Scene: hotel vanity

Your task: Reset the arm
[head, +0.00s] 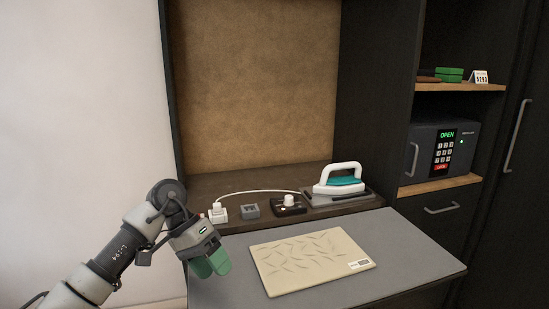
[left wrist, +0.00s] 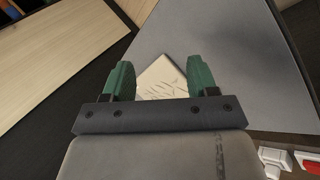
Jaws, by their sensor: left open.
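My left arm comes in from the left in the head view. Its gripper (head: 210,264) has green fingers and hangs over the left edge of the grey pull-out board (head: 415,252). In the left wrist view the two green fingers of this gripper (left wrist: 160,82) stand apart with nothing between them. The cream patterned folded cloth or board (head: 312,262) lies flat on the grey board, to the right of the gripper. It also shows beyond the fingers in the left wrist view (left wrist: 163,78). My right gripper is in neither view.
On the dark shelf behind stand a white plug (head: 218,213) with a cord, a small grey block (head: 250,210), a dark box with a white knob (head: 289,205) and an iron (head: 340,180). A safe (head: 443,150) reads OPEN at the right. The grey board's right part is bare.

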